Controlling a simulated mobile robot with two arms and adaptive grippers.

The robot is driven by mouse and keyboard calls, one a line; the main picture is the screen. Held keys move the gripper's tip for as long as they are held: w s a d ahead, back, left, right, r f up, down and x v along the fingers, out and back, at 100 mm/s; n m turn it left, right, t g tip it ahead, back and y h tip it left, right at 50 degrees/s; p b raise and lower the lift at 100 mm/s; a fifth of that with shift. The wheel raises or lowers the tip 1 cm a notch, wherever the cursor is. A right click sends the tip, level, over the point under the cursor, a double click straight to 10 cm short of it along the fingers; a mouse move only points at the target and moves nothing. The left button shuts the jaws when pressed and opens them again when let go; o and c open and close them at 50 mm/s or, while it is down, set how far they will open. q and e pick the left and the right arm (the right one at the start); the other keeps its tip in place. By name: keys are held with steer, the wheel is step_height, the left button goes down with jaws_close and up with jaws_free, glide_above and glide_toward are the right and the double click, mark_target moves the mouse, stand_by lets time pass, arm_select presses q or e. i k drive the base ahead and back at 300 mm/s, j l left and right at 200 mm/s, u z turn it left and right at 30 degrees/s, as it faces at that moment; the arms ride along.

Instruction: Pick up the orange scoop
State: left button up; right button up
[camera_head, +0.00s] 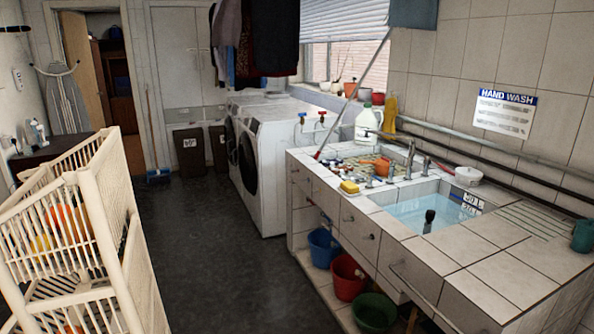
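The orange scoop (383,165) appears to be the small orange item on the tiled sink counter (480,272), near its back edge and left of the taps. It is small in the view, so its exact shape and the way its handle points cannot be told. Several small colourful items lie around it. Neither of my grippers shows in the head view.
A yellow sponge (349,187) lies on the counter's front edge. Metal taps (410,158) stand beside the water-filled basin (408,211), where a dark object (429,220) pokes up. A cream rack (75,230) stands left. The dark floor (215,245) between is clear.

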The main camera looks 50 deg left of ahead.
mark_target(381, 167)
steer(key=u, duration=1.45)
